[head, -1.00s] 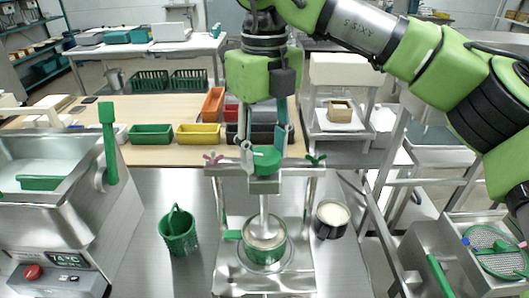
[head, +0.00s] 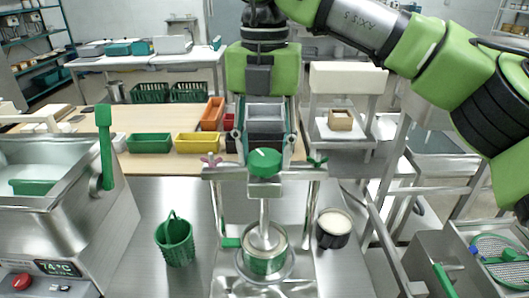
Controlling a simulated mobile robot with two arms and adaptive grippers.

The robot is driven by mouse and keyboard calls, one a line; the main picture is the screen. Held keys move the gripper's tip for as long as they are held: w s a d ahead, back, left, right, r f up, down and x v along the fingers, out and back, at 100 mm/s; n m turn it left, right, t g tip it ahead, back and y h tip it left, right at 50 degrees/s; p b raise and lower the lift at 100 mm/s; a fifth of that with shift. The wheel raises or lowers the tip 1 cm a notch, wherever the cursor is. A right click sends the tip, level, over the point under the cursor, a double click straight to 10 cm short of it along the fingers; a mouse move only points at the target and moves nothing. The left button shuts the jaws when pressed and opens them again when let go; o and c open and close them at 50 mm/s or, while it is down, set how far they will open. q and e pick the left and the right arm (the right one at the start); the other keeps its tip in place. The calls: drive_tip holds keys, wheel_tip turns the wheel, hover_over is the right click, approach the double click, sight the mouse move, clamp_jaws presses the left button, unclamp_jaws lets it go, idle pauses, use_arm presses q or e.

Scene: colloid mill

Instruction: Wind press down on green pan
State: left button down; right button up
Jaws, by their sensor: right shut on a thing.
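The screw press (head: 317,200) stands on the steel bench, with a green knob (head: 265,163) on top of its crossbar. The green pan (head: 264,262) sits upright under the press, its short handle to the left. The press plate (head: 263,240) is inside the pan's rim on its metal spindle; whether it touches the contents is unclear. My right gripper (head: 264,150) points down from above, its fingers on either side of the knob, shut on it. My left gripper is not in view.
A green basket (head: 174,242) stands left of the press and a dark pot with pale contents (head: 333,227) right of it. A steel vat with a green lever (head: 105,145) is at left. Colored bins (head: 198,143) sit on the wooden table behind.

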sight(265, 156)
drive_tip(key=shift+m, duration=0.5)
drive_tip(key=o, duration=1.1)
wheel_tip(265, 156, up, 12)
